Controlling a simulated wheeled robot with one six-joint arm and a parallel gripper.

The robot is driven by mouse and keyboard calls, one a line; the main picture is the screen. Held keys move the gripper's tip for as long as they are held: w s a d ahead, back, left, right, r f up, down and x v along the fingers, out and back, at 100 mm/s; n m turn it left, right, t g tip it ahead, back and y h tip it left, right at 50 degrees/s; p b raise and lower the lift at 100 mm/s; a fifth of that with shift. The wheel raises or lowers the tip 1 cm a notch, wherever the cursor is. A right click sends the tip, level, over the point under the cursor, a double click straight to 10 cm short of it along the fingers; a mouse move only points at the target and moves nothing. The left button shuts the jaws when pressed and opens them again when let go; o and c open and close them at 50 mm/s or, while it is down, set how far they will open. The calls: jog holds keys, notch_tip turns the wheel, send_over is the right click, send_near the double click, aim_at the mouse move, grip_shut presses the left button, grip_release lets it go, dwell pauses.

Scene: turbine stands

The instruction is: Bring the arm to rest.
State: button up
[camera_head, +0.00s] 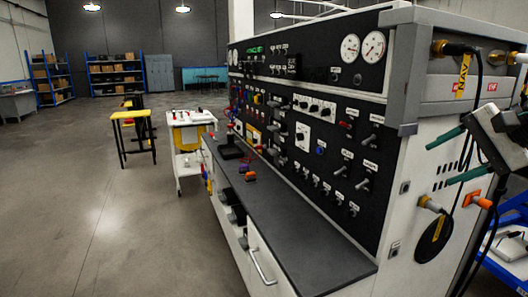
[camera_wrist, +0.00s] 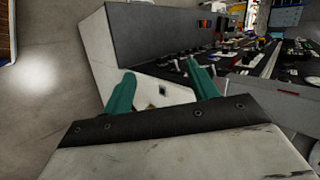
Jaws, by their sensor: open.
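My gripper (camera_head: 438,165) is at the right edge of the head view, beside the white end panel of the turbine stand (camera_head: 408,185). Its two teal fingers are spread apart with nothing between them, and they point left toward the panel. I cannot tell whether they touch it. In the wrist view the open gripper (camera_wrist: 161,70) shows at the lower middle, with the stand (camera_wrist: 150,35) beyond the fingertips. Part of my arm is cut off by the right edge of the head view.
The stand has a dark worktop (camera_head: 290,220) and a black panel of switches and gauges. Cables and an orange plug (camera_head: 472,198) are near my gripper. A blue rack (camera_head: 505,262) is at lower right. A white cart (camera_head: 190,140) and yellow table (camera_head: 131,115) stand farther off. The left floor is clear.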

jog(key=s+a+f+n+g+h, duration=0.2)
jog(key=s+a+f+n, duration=0.3)
jog(key=s, duration=0.4)
jog(key=s+a+f+n+g+h, duration=0.3)
jog(key=s+a+f+n, duration=0.3)
jog(key=s+f, duration=0.2)
jog(key=shift+s+g+h, duration=0.3)
jog(key=shift+s+g, duration=0.2)
jog(key=shift+s, duration=0.1)
